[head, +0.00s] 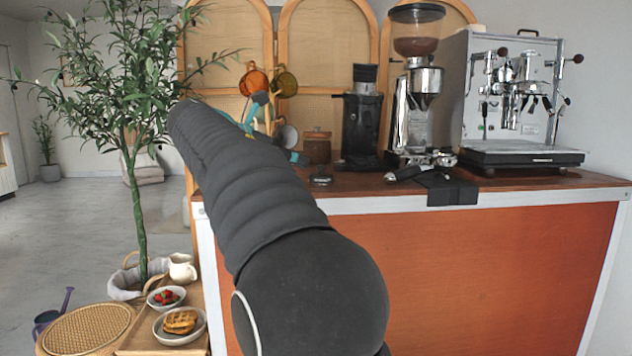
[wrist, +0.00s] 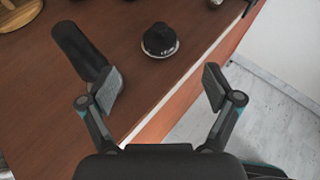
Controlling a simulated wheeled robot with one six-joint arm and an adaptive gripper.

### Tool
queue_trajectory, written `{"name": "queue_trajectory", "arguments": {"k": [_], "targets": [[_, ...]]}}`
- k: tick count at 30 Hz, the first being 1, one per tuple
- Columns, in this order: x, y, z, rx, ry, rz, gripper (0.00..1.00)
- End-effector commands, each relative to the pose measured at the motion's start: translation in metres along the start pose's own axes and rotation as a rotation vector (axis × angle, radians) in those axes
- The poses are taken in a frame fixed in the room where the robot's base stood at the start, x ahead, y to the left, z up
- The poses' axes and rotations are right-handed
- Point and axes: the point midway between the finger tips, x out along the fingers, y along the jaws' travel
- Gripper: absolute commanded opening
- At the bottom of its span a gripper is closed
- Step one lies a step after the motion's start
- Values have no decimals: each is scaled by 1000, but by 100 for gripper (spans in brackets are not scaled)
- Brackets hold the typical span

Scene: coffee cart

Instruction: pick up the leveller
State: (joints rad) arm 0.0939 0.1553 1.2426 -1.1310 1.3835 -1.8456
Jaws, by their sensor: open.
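The leveller (wrist: 160,41), a small black round piece with a silver rim, stands on the brown counter in the wrist view. It also shows in the head view (head: 320,180), near the counter's front left edge. My gripper (wrist: 161,86) is open, with a wide empty gap between its fingers. The leveller appears beyond the fingertips, roughly centred between them, and nothing touches it. In the head view my arm hides most of the gripper.
A dark cylinder (wrist: 79,50) lies close by my left finger in the wrist view. A jar (head: 317,148), black grinder (head: 361,122), chrome grinder (head: 417,95), portafilter (head: 408,172) and espresso machine (head: 510,100) stand along the counter (head: 385,184). The counter's edge runs beneath my gripper.

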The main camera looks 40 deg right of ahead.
Motion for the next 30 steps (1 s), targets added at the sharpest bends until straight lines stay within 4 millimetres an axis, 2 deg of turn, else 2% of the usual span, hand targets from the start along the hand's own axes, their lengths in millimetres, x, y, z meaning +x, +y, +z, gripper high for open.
{"name": "queue_trajectory", "arguments": {"k": [3,9,20,30], "targets": [[24,-1,-2,2,2,-4,90],[58,-1,-1,2,3,-1,90],[80,0,0,4,3,1,90],[122,0,1,3,4,1,90]]}}
